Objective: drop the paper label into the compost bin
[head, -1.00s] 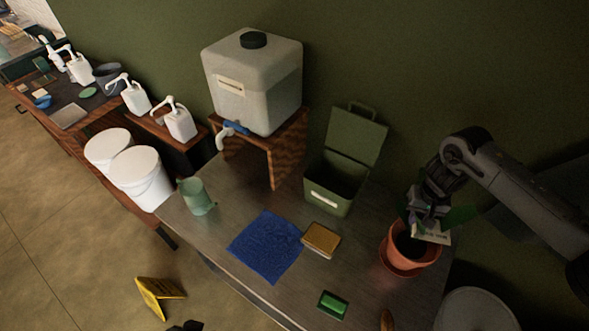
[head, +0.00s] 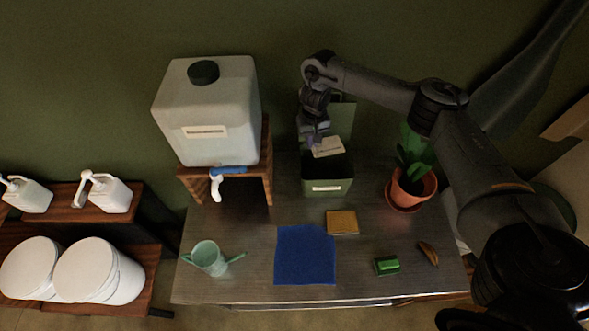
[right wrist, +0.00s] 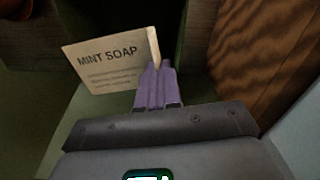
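The paper label (head: 328,148) is a cream card, and in the right wrist view it (right wrist: 108,62) reads "MINT SOAP". My right gripper (head: 314,144) is shut on the label's edge; its purple fingers (right wrist: 155,85) are together in the right wrist view. The compost bin (head: 327,187) is a green box with its lid open at the back and a pale tag on its front. The label is held over the bin's dark opening, near its back part. My left gripper is not in view.
A large water tank (head: 208,115) on a wooden stand is left of the bin. A potted plant (head: 410,187) stands to the right. A sponge (head: 342,222), blue cloth (head: 305,255), watering can (head: 208,257), green block (head: 387,265) and brown object (head: 428,253) lie in front.

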